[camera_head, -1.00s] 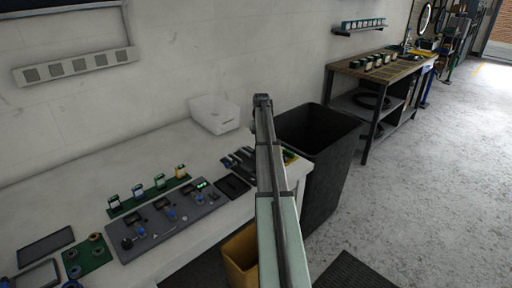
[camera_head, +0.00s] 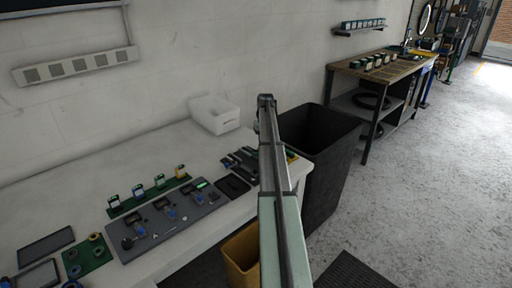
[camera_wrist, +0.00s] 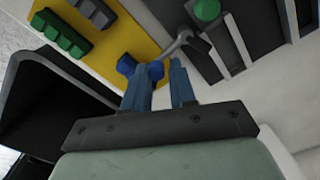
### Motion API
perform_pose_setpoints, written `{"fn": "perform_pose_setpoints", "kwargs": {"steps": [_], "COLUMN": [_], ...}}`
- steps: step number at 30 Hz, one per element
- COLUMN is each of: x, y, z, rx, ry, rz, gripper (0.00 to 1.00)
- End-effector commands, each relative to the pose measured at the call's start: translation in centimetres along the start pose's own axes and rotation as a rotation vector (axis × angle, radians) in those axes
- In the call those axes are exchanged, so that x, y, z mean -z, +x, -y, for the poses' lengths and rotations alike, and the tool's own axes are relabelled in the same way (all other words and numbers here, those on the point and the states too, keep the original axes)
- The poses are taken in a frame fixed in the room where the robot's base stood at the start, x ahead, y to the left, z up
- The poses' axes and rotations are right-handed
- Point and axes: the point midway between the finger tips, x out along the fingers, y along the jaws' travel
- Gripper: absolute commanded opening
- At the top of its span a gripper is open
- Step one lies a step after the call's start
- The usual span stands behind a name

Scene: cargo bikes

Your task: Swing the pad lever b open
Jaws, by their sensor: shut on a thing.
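In the wrist view, the two blue fingers of my gripper (camera_wrist: 160,68) point up the picture at the edge of a yellow board. A thin grey curved lever (camera_wrist: 182,38) runs down from a dark housing to the space between the fingertips. My gripper is shut on this lever; its held end is partly hidden. I see no label, so I take it for pad lever b. A blue two-lobed piece (camera_wrist: 126,64) sits on the yellow board (camera_wrist: 135,35), beside the left finger. In the head view my arm hides the gripper and the lever.
Green blocks (camera_wrist: 62,32) stand on the yellow board. A black bin (camera_head: 335,145) stands right of the workbench (camera_head: 150,165).

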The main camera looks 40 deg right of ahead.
Motion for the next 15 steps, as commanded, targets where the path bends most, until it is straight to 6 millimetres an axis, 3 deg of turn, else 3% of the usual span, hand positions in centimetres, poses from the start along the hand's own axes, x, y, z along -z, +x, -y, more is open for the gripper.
{"fn": "perform_pose_setpoints", "kwargs": {"steps": [2,3,6,15], "x": [-0.95,-0.98,-1.0,-1.03], "y": [0.67,0.69,0.74,0.62], "z": [-0.18,-0.18,-0.13,0.05], "rx": [-0.003,-0.003,-0.003,0.0], "ry": [-0.002,-0.002,-0.002,-0.002], "rz": [0.023,0.023,0.024,0.023], "gripper": [0.04,0.28,0.38,0.38]}}
